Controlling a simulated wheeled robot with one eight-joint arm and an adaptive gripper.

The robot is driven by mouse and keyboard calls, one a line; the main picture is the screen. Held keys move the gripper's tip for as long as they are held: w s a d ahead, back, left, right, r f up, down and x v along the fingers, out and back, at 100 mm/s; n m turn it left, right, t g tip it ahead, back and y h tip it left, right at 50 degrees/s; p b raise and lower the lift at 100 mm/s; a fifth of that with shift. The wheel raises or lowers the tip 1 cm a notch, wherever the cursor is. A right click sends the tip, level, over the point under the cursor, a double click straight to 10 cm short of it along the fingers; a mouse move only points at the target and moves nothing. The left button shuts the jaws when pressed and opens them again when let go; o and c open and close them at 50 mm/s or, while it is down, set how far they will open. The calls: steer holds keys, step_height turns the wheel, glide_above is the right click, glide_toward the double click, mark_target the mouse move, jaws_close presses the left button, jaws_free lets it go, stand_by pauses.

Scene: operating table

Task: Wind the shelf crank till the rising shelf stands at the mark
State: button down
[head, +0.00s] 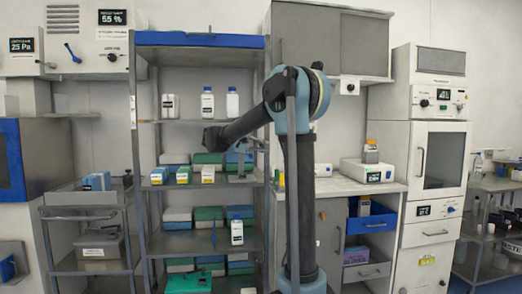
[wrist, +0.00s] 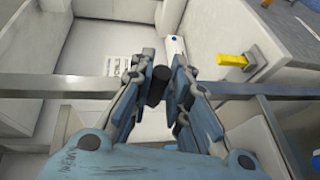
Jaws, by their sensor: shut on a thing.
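In the wrist view my gripper (wrist: 162,68) has its fingers closed around a short dark cylindrical knob (wrist: 157,87), which looks like the shelf crank's handle. The rest of the crank is hidden by the fingers. In the head view my arm reaches left in front of an open shelf rack (head: 141,150), and its far end is too small and overlapped to show the grip. I cannot tell which board is the rising shelf, and no mark for it is clearly seen.
Bottles and boxes stand on the rack, with a green case (head: 188,283) low down. A cart (head: 85,214) stands left of the rack. A counter with an open blue drawer (head: 372,224) is right of my arm. A yellow part (wrist: 234,60) sits beside a rail in the wrist view.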

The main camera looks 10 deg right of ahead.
steer(key=shift+d+r, duration=0.1)
steer(key=shift+r, duration=0.1)
steer(key=shift+d+r+m+g+y, duration=0.3)
steer(key=shift+d+m+y, duration=0.4)
steer(key=shift+y, duration=1.6)
steer(key=shift+d+r+m+g+y, duration=0.25)
steer(key=shift+d+m+y, duration=0.45)
steer(key=shift+y, duration=1.6)
steer(key=shift+d+r+m+g+y, duration=0.35)
steer(key=shift+d+y, duration=0.65)
steer(key=shift+y, duration=1.3)
steer(key=shift+s+f, duration=0.1)
steer(key=c, duration=1.6)
jaws_free()
